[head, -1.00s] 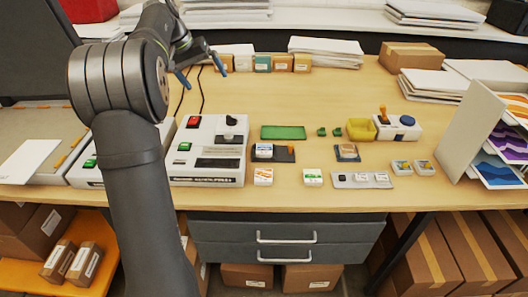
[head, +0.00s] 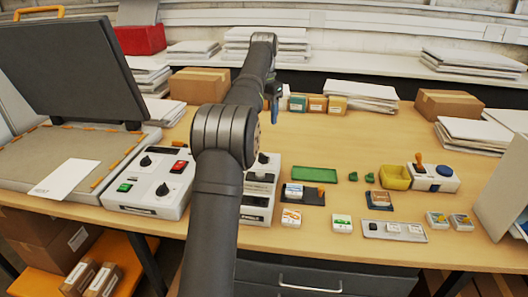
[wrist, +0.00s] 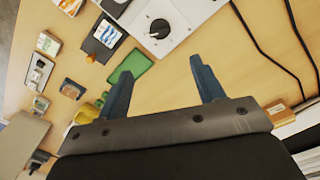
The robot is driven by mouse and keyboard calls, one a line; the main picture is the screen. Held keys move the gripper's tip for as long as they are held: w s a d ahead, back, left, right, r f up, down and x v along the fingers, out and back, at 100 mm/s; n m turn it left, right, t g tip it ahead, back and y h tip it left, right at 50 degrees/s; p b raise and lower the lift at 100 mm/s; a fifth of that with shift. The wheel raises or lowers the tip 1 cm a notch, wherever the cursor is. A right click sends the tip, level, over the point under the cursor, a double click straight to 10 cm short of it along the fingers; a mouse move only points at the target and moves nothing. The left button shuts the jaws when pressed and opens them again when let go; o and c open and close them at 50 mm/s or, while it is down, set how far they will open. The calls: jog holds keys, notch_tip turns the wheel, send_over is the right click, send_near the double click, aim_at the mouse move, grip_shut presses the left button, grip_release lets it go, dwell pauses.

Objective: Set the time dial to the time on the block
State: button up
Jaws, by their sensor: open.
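The press at the left has a control box (head: 150,190) with two black dials, an upper one (head: 145,161) and a lower one (head: 163,189). I cannot read their labels. A white machine (head: 258,205), partly hidden by my arm, has a black knob (head: 263,158); this knob also shows in the wrist view (wrist: 160,28). Small blocks with printed faces lie in front, one orange and white (head: 291,217), one green and white (head: 342,223). The print is too small to read. My gripper (wrist: 162,66) is open and empty above the back of the table.
A green tray (head: 314,174), a yellow bin (head: 394,178) and a grey tray of small parts (head: 394,232) lie right of the white machine. Small boxes (head: 318,104) stand at the back. The open press lid (head: 75,70) rises at the left. Bare table lies behind the green tray.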

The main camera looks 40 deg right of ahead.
aim_at(264, 155)
notch_tip(264, 155, down, 15)
jog(key=shift+r, duration=0.1)
jog(key=shift+c, duration=0.2)
jog(key=c, duration=0.9)
